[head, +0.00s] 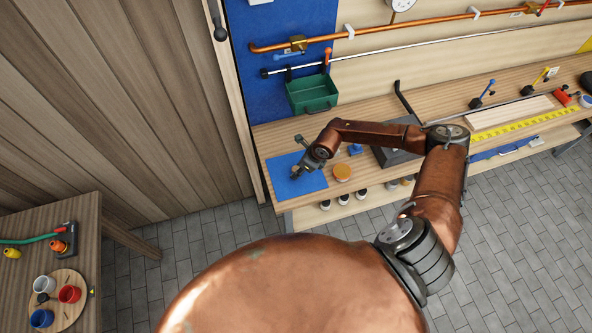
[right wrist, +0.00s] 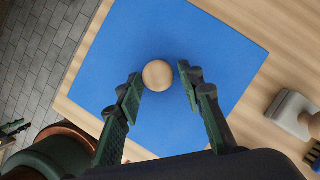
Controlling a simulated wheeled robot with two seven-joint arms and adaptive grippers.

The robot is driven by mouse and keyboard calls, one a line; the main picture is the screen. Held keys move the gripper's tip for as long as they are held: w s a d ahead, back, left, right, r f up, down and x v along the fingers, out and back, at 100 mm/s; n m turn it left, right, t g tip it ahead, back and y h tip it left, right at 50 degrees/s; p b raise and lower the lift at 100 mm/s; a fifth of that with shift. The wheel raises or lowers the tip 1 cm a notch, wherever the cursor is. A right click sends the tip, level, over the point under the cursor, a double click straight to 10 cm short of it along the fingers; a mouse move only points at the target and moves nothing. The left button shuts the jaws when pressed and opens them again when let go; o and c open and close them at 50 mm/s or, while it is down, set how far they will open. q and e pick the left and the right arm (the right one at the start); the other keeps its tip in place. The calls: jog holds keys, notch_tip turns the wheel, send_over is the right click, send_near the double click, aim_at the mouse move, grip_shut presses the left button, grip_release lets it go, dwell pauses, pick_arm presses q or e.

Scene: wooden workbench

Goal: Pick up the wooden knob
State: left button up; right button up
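The wooden knob (right wrist: 157,75) is a pale round ball resting on the blue mat (right wrist: 215,35) in the right wrist view. My right gripper (right wrist: 161,76) is open above the mat, with its two dark green fingers on either side of the knob. The knob lies between the fingertips, with a small gap showing at the right finger; contact at the left finger is hard to tell. In the head view my right gripper (head: 297,172) is over the blue mat (head: 312,184) at the bench's left end and largely hides the knob. My left gripper is not in view.
A green bin (head: 312,93) is behind the mat. An orange-topped round object (head: 342,172) and a small blue object (head: 355,149) stand to its right. A pale block with a round wooden top (right wrist: 292,112) is right of the mat. A side table (head: 84,215) holds cups.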

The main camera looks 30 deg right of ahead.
jog(key=c, duration=0.5)
jog(key=shift+r, duration=0.1)
jog(key=shift+c, duration=0.2)
